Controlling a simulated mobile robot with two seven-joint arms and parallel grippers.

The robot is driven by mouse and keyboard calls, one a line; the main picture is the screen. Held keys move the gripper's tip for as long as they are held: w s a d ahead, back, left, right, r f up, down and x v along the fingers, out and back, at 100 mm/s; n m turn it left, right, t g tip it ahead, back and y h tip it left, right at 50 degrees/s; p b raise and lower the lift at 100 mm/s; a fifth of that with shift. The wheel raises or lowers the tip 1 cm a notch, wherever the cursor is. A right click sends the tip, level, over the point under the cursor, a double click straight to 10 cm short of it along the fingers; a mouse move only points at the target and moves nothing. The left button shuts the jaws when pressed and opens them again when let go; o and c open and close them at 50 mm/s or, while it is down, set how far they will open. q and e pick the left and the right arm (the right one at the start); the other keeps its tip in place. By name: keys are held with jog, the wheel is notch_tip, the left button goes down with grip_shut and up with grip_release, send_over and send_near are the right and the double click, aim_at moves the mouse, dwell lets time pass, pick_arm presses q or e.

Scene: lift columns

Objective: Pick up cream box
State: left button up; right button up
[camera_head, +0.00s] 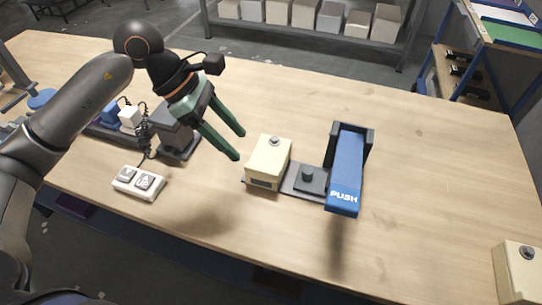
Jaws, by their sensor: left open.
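A cream box (264,166) with a round grey knob on top sits at the left end of a dark base plate in the middle of the wooden table. A second cream box (510,277) with a similar knob stands at the lower right, cut off by the picture edge. My left gripper (240,146) has green fingers spread apart and empty. Its fingertips appear up and left of the middle cream box, apart from it. My right gripper does not show.
A blue lever marked PUSH (345,172) and a black block (312,179) share the base plate. A white two-switch box (139,183) and a dark device (173,133) with cables are at left. The table's right side (440,170) is mostly clear.

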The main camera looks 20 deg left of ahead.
aim_at(266, 169)
pick_arm(q)
jog(key=p+x, duration=0.1)
jog(key=x, duration=0.8)
jog(key=shift+w+f, duration=0.1)
jog(key=shift+w, duration=0.1)
jog(key=shift+c, duration=0.3)
grip_shut()
dwell(0.8)
